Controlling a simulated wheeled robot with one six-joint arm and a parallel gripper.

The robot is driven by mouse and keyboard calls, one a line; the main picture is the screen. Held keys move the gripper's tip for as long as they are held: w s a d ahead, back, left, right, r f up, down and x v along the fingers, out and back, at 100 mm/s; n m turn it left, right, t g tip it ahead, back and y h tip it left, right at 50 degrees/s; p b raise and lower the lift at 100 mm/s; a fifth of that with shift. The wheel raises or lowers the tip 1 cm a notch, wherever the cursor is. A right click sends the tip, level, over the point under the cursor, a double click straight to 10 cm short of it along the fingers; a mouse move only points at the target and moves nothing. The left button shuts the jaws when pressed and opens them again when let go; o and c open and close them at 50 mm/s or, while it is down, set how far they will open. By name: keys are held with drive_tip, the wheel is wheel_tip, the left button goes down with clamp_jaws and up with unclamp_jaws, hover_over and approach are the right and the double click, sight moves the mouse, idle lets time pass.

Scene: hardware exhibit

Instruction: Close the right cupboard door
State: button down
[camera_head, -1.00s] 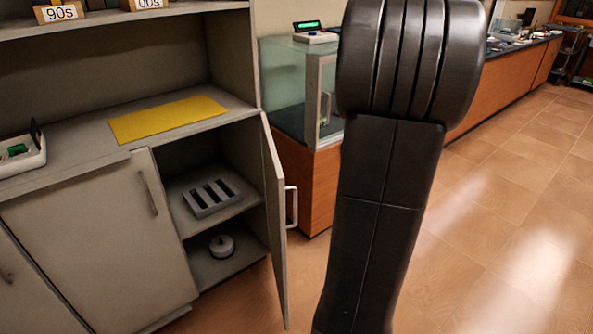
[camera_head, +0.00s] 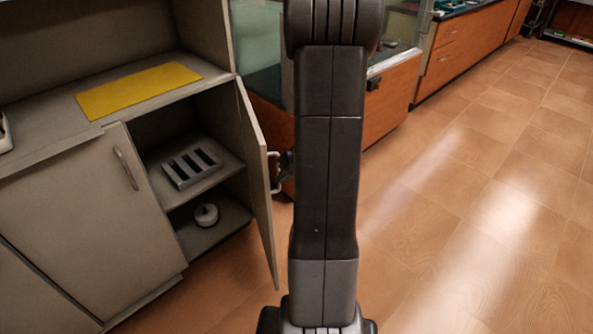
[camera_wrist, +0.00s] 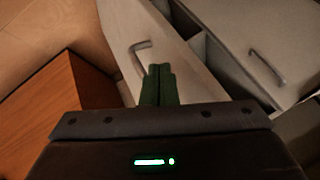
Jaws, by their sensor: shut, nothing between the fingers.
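The right cupboard door (camera_head: 258,190) stands open, swung out from the grey cupboard, with its handle (camera_head: 275,172) on the side facing right. In the wrist view the door (camera_wrist: 129,32) lies ahead, and its handle (camera_wrist: 136,52) is just left of the fingertips. My gripper (camera_wrist: 159,72) is shut and empty, close in front of the door's outer face; I cannot tell if it touches. In the head view my gripper (camera_head: 286,163) is mostly hidden behind my arm, beside the handle.
The closed cupboard door (camera_head: 95,215) is to the left. A yellow mat (camera_head: 137,91) lies on the top. An orange wooden counter (camera_head: 392,98) with a glass case stands behind my arm. The tiled floor (camera_head: 480,220) to the right is clear.

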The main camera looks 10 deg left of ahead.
drive_tip(key=shift+s+a, duration=0.3)
drive_tip(key=shift+a, duration=0.3)
drive_tip(key=shift+a, duration=0.1)
